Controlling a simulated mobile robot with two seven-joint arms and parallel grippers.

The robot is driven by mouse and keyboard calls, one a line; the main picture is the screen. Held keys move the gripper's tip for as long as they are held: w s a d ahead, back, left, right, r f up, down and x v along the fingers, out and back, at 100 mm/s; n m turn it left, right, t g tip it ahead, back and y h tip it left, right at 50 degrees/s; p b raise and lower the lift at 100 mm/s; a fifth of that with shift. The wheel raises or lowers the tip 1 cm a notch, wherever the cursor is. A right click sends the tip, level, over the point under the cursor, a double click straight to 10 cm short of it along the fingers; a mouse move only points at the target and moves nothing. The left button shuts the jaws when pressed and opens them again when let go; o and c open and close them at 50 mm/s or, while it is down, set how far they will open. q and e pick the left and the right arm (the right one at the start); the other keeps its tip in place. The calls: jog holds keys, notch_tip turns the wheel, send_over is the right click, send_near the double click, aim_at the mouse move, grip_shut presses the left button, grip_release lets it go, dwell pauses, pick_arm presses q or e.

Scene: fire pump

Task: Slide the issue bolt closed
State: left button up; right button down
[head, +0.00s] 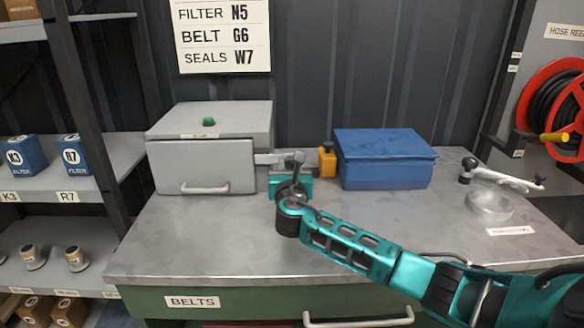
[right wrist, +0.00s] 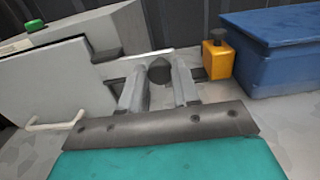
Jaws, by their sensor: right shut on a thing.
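The issue bolt (right wrist: 152,54) is a pale bar at the right side of the grey cabinet (head: 237,117), and it also shows in the head view (head: 266,158). My right gripper (head: 294,163) is beside the cabinet's right front corner. In the right wrist view, its two grey fingers (right wrist: 160,88) are shut on a dark round knob (right wrist: 159,71) at the bolt. The fingers and wrist hide much of the bolt, so its exact travel is hard to tell. The cabinet's front panel (head: 200,160) has a white handle. My left gripper is not in view.
A yellow block (head: 327,161) with a dark top stands just right of my gripper. A blue box (head: 385,160) stands beyond it. The front of the bench (head: 190,240) is clear.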

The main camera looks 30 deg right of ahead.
aim_at(273, 158)
jog(key=shift+w+a, duration=0.5)
jog(key=shift+a, duration=0.35)
jog(key=shift+w+a, duration=0.5)
jog(key=shift+a, duration=0.3)
jog(key=c, duration=0.8)
grip_release()
jog(key=shift+w+a, duration=0.1)
jog(key=p+v, duration=0.1)
jog(key=v, duration=1.2)
